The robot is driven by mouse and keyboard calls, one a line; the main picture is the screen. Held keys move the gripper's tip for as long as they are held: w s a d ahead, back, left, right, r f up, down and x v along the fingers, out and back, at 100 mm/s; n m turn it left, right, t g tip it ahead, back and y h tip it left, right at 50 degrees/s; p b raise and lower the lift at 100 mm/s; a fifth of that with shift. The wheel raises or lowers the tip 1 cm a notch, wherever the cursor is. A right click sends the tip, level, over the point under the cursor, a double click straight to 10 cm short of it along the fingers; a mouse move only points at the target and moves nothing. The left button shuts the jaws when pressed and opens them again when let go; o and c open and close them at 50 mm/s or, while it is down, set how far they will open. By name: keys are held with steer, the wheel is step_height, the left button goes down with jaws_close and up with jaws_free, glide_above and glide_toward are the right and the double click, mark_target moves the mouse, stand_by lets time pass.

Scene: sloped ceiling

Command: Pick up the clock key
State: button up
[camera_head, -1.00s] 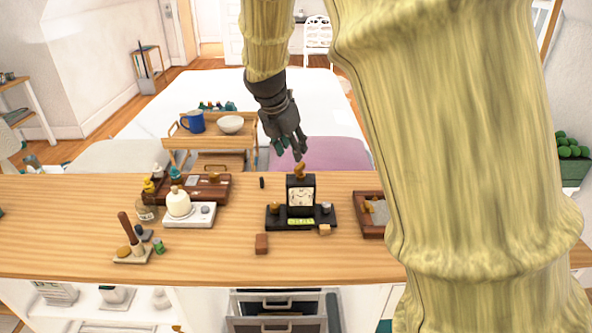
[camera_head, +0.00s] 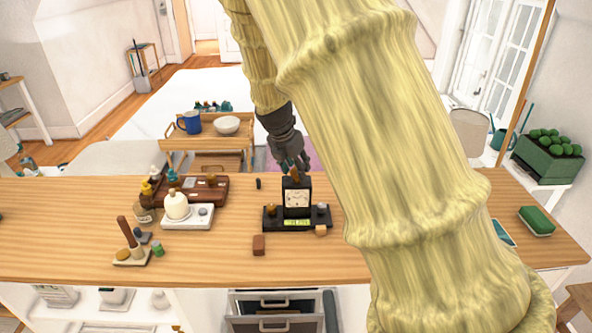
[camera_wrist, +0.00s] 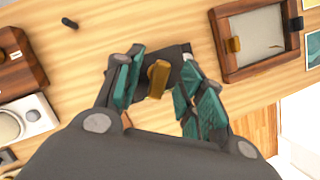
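The black clock (camera_head: 297,199) with a pale square face stands on a dark base (camera_head: 281,224) on the wooden counter. A brass-brown piece, apparently the clock key (camera_wrist: 158,78), is on top of the clock; a bit of it also shows in the head view (camera_head: 295,175). My gripper (camera_head: 295,169) is over the top of the clock. In the wrist view my gripper (camera_wrist: 156,80) is open, with teal-padded fingers on either side of the key and gaps between. The clock face is hidden in the wrist view.
A wooden-rimmed tray (camera_wrist: 272,74) lies to the right in the wrist view, hidden by my arm in the head view. A white device (camera_head: 187,216) and a dark wooden box (camera_head: 212,189) stand left of the clock.

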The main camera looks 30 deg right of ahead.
steer(key=shift+w+d+f, duration=0.1)
steer(key=shift+d+f, duration=0.05)
steer(key=shift+f, duration=0.25)
steer(key=shift+c, duration=0.4)
jaws_close()
steer(key=shift+r, duration=0.15)
